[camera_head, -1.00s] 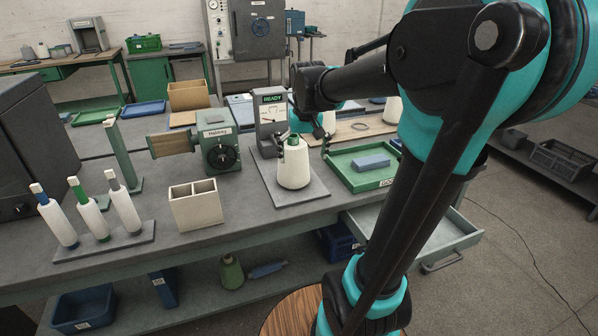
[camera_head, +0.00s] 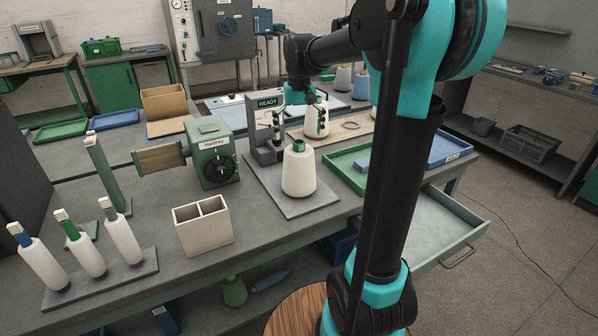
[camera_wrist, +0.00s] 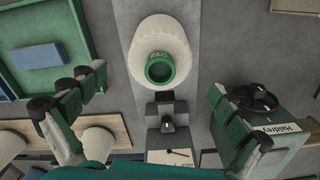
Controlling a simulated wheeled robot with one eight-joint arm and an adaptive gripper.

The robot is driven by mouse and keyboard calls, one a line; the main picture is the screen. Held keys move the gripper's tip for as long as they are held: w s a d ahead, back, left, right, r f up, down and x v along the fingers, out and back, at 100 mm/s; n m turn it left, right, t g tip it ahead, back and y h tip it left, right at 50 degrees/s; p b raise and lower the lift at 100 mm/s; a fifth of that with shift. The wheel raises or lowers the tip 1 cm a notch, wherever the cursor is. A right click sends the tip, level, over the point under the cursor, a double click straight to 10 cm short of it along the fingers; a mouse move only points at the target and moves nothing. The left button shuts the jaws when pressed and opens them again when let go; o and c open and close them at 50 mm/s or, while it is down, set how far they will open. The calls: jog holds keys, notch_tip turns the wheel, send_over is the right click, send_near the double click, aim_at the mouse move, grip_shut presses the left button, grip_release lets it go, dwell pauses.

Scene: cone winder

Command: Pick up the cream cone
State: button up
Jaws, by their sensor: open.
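The cream cone (camera_head: 299,174) stands upright on the grey plate in front of the READY unit. It has a green tube top. In the wrist view the cone (camera_wrist: 153,78) shows from above, beyond the fingertips at the top middle. My gripper (camera_head: 297,117) is above and behind the cone in the head view, apart from it. In the wrist view my gripper (camera_wrist: 157,100) has its two fingers spread wide, with nothing between them touching.
The READY unit (camera_head: 268,125) stands right behind the cone. The Haldrey winder (camera_head: 212,158) is to its left, a divided box (camera_head: 203,229) at front left, and a green tray (camera_head: 348,165) to its right. More cones, one cream (camera_head: 316,121), stand behind.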

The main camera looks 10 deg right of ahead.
aim_at(299, 154)
jog(key=shift+f, duration=3.9)
jog(key=shift+c, duration=0.5)
jog(key=c, duration=1.1)
